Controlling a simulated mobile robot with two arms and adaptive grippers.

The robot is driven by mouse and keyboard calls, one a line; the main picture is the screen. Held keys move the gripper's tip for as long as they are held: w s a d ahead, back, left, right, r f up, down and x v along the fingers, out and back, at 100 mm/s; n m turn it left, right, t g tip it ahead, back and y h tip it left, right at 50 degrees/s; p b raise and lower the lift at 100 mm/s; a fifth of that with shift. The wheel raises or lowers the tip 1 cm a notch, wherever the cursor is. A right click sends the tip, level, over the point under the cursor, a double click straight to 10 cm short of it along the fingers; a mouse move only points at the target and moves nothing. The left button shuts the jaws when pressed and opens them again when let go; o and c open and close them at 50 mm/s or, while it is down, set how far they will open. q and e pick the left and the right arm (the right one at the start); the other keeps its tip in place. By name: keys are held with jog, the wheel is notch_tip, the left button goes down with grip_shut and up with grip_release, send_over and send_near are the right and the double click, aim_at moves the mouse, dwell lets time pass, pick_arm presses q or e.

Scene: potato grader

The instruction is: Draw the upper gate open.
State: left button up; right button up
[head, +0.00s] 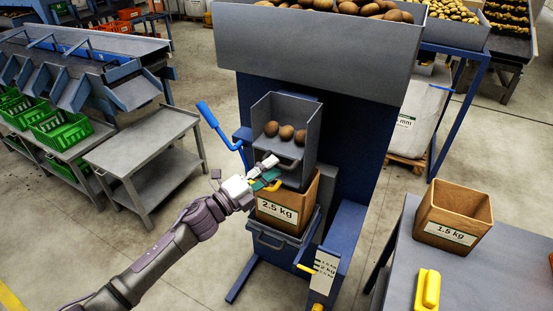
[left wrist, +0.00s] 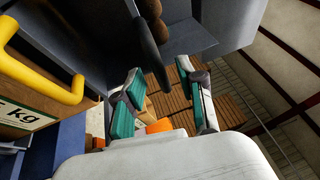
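The upper gate is not clearly marked. A grey open-fronted chute (head: 288,108) with potatoes (head: 286,131) in it has a dark handle (head: 289,163) at its lower front. What looks like the same dark handle (left wrist: 151,48) shows as a bar in the left wrist view, its end appearing between the finger tips. My left gripper (head: 272,171) is in front of the chute's lower left part. In the left wrist view its teal-padded fingers (left wrist: 162,78) are apart, and I cannot tell whether they touch the bar. My right gripper is not in view.
A brown 2.5 kg box (head: 290,211) stands right under the chute. A yellow handle (left wrist: 48,68) shows at left in the wrist view. A blue lever (head: 216,122) sticks out left of the chute. A 1.5 kg box (head: 454,212) stands on the right table.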

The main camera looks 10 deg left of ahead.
pick_arm(q)
jog(key=shift+x, duration=1.2)
grip_shut()
